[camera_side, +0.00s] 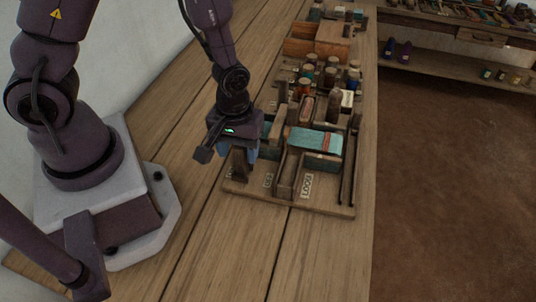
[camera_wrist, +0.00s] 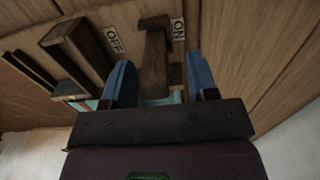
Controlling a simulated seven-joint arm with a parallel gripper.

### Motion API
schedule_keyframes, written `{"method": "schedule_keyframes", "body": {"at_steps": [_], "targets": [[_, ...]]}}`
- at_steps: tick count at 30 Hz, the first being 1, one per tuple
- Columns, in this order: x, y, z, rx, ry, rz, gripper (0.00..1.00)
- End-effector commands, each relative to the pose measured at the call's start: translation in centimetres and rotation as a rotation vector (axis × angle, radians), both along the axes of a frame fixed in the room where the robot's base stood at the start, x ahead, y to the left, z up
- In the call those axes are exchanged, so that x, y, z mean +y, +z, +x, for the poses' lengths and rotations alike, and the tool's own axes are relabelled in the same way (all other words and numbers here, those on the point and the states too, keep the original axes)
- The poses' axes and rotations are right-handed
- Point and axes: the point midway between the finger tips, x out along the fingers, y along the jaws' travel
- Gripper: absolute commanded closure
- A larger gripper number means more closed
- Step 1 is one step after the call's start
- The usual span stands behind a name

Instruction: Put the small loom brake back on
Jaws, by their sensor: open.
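A small dark wooden brake lever (camera_wrist: 154,60) stands between the white OFF label (camera_wrist: 114,40) and the ON label (camera_wrist: 178,29) in the wrist view, closer to ON. My gripper (camera_wrist: 159,70) is open, with one blue finger on each side of the lever; I see gaps between the fingers and the wood. In the side view my gripper (camera_side: 244,150) is low over the front left of the wooden tray (camera_side: 330,208), with the lever (camera_side: 240,163) partly hidden by it.
A larger wooden block (camera_wrist: 78,46) stands left of the OFF label. A teal box (camera_side: 315,141) and several bottles (camera_side: 334,107) crowd the tray behind and right. The plank table (camera_side: 215,240) in front of the tray is clear.

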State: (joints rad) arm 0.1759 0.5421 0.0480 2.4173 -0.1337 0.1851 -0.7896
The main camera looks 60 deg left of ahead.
Motion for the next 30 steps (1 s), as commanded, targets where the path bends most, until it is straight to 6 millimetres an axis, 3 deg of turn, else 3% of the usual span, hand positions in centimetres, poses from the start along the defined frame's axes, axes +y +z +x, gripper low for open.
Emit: {"method": "schedule_keyframes", "body": {"at_steps": [5, 24, 30], "targets": [[0.0, 0.5, 0.1, -0.001, -0.001, 0.0, 0.47], [-0.1, 6.1, 0.1, -0.004, -0.002, -0.001, 0.47], [0.0, 6.5, 0.0, -0.001, 0.0, -0.001, 0.47]]}}
